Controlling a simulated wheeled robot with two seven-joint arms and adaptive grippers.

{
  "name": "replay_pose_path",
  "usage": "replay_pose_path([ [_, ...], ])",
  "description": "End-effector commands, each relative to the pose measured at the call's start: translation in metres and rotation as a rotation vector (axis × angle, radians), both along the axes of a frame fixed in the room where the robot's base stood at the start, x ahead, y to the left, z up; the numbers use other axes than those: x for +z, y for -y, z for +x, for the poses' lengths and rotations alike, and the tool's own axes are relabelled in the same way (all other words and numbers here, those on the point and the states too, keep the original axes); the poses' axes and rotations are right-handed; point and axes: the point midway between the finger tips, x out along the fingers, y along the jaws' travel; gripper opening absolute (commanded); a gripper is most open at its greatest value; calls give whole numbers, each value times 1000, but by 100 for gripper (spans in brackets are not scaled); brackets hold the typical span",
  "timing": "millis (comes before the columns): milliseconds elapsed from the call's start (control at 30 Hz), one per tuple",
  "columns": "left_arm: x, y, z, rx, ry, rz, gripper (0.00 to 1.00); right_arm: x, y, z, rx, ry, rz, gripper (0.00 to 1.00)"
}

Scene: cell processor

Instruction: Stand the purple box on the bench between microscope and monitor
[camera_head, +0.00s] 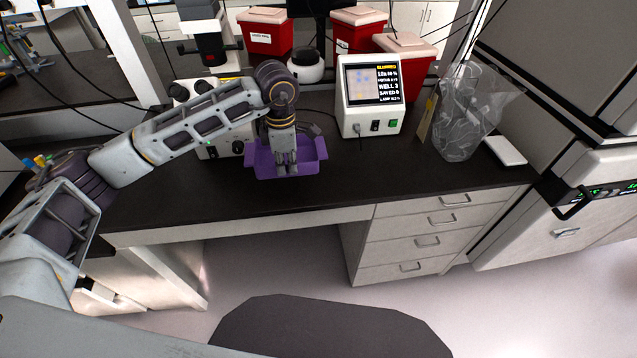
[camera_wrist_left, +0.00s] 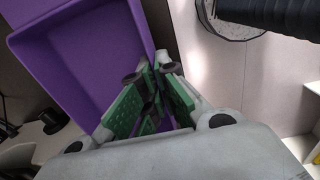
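The purple box (camera_head: 308,158) is an open-topped tray with flared rims, upright at the bench (camera_head: 440,170) between the microscope (camera_head: 205,28) and the white monitor (camera_head: 350,122). Whether its base touches the bench I cannot tell. My left gripper (camera_head: 286,168) points down at the near side of the box and covers part of its near wall. In the left wrist view the box (camera_wrist_left: 85,60) fills the upper left. The gripper's green-padded fingers (camera_wrist_left: 152,85) are close together, with the box's wall between them. My right gripper is not in view.
Red bins (camera_head: 264,38) stand behind, with a small round white device (camera_head: 305,68) before them. A clear plastic bag (camera_head: 462,115) sits right of the monitor. The bench front is clear; a dark chair (camera_head: 330,325) stands below it.

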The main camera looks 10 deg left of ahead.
Motion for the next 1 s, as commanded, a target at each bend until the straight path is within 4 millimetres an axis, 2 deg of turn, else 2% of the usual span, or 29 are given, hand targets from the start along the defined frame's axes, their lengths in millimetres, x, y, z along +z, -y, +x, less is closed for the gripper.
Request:
replay_pose_path([
  [367,-5,0,0,1,0,1,0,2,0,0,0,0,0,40],
  [800,-56,0,0,2,-1,0,0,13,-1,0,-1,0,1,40],
  [1000,-63,0,0,1,1,0,0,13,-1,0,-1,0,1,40],
])
